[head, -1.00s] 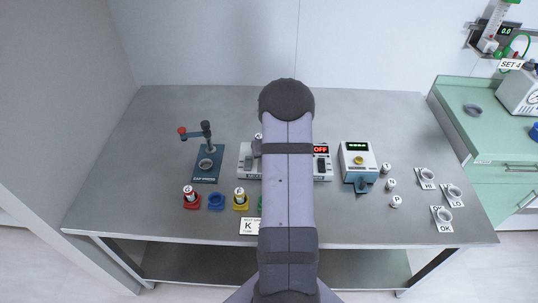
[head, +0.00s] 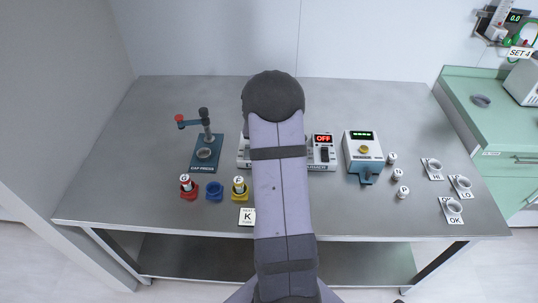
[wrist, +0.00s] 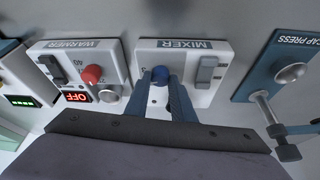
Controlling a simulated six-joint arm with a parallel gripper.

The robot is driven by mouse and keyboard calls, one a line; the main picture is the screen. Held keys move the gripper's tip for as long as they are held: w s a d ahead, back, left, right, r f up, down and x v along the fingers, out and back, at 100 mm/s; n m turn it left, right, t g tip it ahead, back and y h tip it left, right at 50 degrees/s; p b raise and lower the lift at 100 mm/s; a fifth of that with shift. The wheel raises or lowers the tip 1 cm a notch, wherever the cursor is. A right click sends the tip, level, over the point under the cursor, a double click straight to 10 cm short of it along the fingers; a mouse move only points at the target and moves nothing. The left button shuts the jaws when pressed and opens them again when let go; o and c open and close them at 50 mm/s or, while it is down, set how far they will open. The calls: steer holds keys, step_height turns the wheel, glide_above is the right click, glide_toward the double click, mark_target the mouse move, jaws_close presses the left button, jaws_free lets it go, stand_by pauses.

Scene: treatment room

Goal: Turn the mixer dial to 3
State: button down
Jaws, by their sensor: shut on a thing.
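The mixer (wrist: 204,98) is a white panel, seen upside down in the wrist view, with a grey rocker switch (wrist: 207,70) beside its round blue dial (wrist: 160,76). My gripper (wrist: 161,80) is shut on the dial, one blue-grey finger on each side. A printed 3 (wrist: 143,71) shows just left of the dial. The dial's pointer cannot be made out, so its setting is unclear. In the head view my arm covers the dial and most of the mixer; only its left edge (head: 243,150) shows.
The warmer (wrist: 88,52), with a red knob and a display reading OFF, stands right beside the mixer. The cap press (head: 206,155) stands on its other side. Coloured cups with vials and a K card (head: 247,216) lie in front.

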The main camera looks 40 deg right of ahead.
steer(key=shift+f+m+g+b, duration=0.15)
steer(key=shift+m+g+b, duration=0.25)
steer(key=shift+m+b, duration=1.1)
steer(key=shift+a+b, duration=0.1)
steer(key=shift+b, duration=0.65)
steer(key=c, duration=1.5)
jaws_free()
steer(key=shift+c, duration=0.2)
steer(key=shift+r, duration=0.2)
steer(key=b+v, duration=0.1)
steer(key=v, duration=0.6)
steer(key=shift+a, duration=0.15)
steer(key=shift+w+r, duration=0.1)
